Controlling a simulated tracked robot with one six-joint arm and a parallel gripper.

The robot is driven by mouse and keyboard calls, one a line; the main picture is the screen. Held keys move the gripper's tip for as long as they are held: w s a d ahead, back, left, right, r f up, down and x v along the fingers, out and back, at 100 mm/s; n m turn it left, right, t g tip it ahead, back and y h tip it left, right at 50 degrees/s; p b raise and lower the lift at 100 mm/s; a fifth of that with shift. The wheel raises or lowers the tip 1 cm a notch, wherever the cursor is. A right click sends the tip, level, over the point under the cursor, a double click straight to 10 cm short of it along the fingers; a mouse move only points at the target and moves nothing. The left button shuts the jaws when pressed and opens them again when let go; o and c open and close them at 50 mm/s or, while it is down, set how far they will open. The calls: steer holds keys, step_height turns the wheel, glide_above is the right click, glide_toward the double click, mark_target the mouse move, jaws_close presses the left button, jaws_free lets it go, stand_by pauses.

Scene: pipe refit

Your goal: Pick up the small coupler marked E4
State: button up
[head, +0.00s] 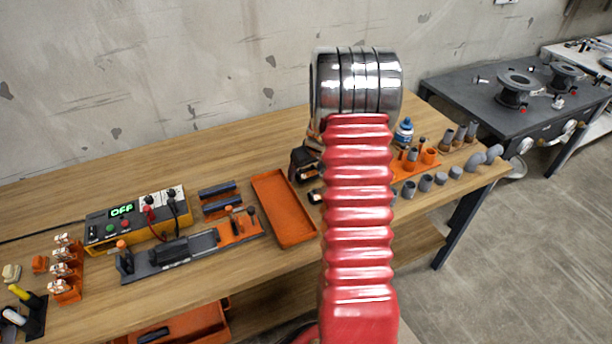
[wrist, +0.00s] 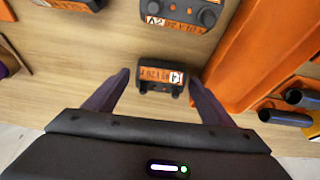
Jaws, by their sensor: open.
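A small dark block with an orange label (wrist: 160,76) lies on the wooden bench in the wrist view. Its label is upside down; the mark in its white square is too small to read surely, so I cannot confirm E4. My gripper (wrist: 158,84) is open, with one dark finger to each side of the block. The block sits between the fingertips, with a gap on both sides. A dark block (head: 314,196) shows partly beside the arm there.
An orange tray (wrist: 246,58) stands close right of the block; the tray also shows in the head view (head: 283,212). Another labelled dark block (wrist: 182,12) lies beyond. Blue cylinders (wrist: 285,117) sit at right. Bare wood lies left of the block.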

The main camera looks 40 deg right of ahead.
mark_target(306, 170)
steer(key=shift+c, duration=0.2)
steer(key=c, duration=1.1)
steer(key=shift+r, duration=0.1)
step_height(306, 170, up, 10)
steer(key=shift+f, duration=0.1)
stand_by(0.4)
